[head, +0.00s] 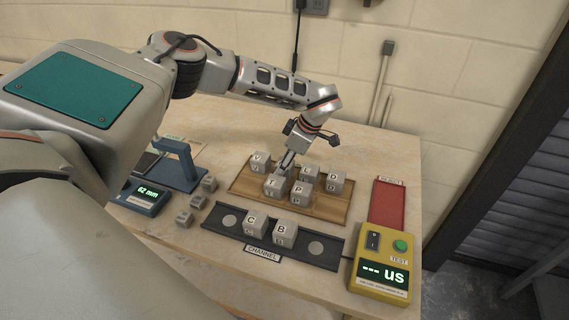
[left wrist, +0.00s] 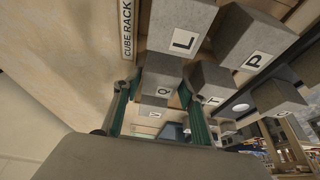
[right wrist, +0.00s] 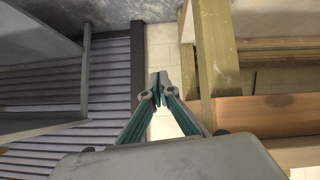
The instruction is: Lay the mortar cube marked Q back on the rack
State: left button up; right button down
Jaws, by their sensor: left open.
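The cube marked Q (left wrist: 163,92) sits in the rack row between cubes L (left wrist: 182,40) and V (left wrist: 155,113) in the left wrist view. My left gripper (left wrist: 160,100) is open, with one finger on each side of Q; I cannot tell whether they touch it. In the head view my left gripper (head: 285,164) points down into the cubes on the wooden rack (head: 243,188) and hides most of Q. The rack also holds T (head: 273,185), P (head: 299,191) and D (head: 334,181). My right gripper (right wrist: 160,90) is shut and empty, away from the cubes.
The dark channel (head: 225,222) in front of the rack holds cubes C (head: 255,223) and B (head: 285,231). Several small cubes (head: 196,203) lie left of it, near a blue gauge (head: 180,165). A yellow tester (head: 382,265) and red tray (head: 387,205) stand at right.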

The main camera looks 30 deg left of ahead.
pick_arm(q)
jog(key=b+v, duration=0.1)
jog(key=v, duration=1.1)
jog(key=shift+d, duration=0.1)
